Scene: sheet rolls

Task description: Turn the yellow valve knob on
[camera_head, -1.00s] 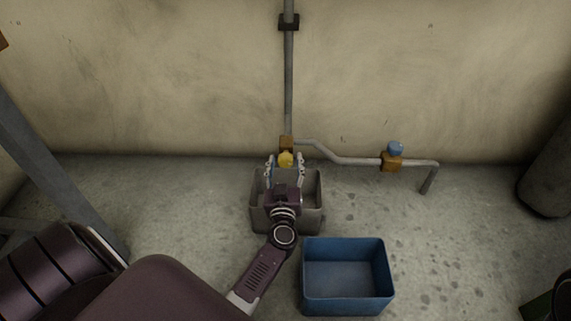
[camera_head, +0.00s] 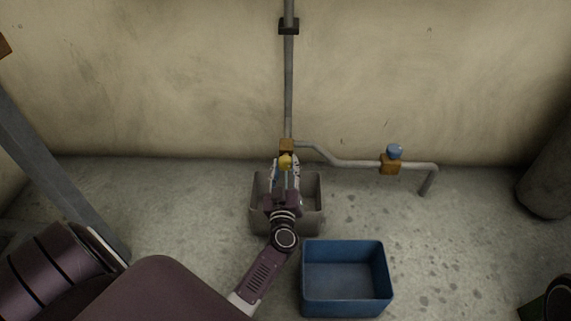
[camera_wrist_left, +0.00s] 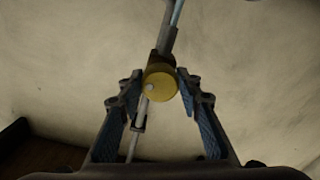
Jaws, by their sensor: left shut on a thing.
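The yellow valve knob (camera_head: 286,161) sits on the front of a brass-coloured valve body (camera_head: 287,146) on the vertical pipe at the wall. In the left wrist view the yellow knob (camera_wrist_left: 160,86) shows as a round disc between the fingertips. My left gripper (camera_head: 286,167) is shut on the knob, with one blue-padded finger on each side of it. The wrist view also shows my left gripper (camera_wrist_left: 158,92) and its fingers tilted inward towards the knob. My right gripper is not in view.
A grey bin (camera_head: 314,224) stands under the valve, below my left gripper. A blue bin (camera_head: 346,310) stands in front of it to the right. A blue knob (camera_head: 395,151) sits on another valve on the side pipe (camera_head: 347,162).

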